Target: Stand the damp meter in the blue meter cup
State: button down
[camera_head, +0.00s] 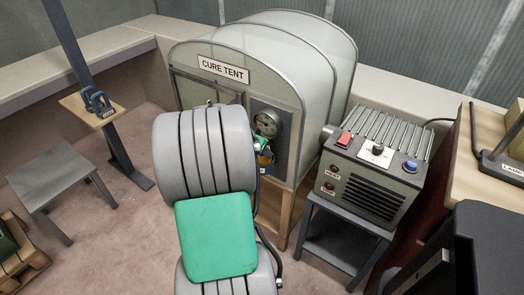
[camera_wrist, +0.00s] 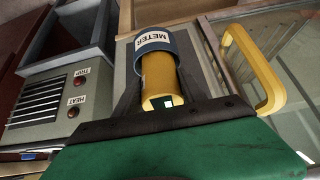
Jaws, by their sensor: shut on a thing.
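The blue meter cup (camera_wrist: 153,43), labelled METER, lies just beyond the meter. The meter overlaps the cup's near rim in this view; I cannot tell how deep it sits in the cup. In the head view the blue cup (camera_head: 265,159) shows only partly at the front of the cure tent, beside my grey arm, which hides most of the gripper and meter.
The cure tent (camera_head: 245,75) has a round gauge (camera_head: 266,124) close to the cup. A yellow handle (camera_wrist: 262,70) stands close beside the gripper in the wrist view. A heater box (camera_head: 375,165) sits on a grey stand to the right. A grey stool (camera_head: 62,178) stands at left.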

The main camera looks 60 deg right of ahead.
jog(key=y, duration=0.1)
jog(key=d, duration=0.1)
jog(key=y, duration=0.1)
jog(key=shift+s+d+r+y, duration=0.3)
jog(key=shift+d, duration=0.1)
jog(key=shift+w+a+f, duration=0.15)
jog(key=shift+a+f, duration=0.05)
jog(key=shift+f, duration=0.7)
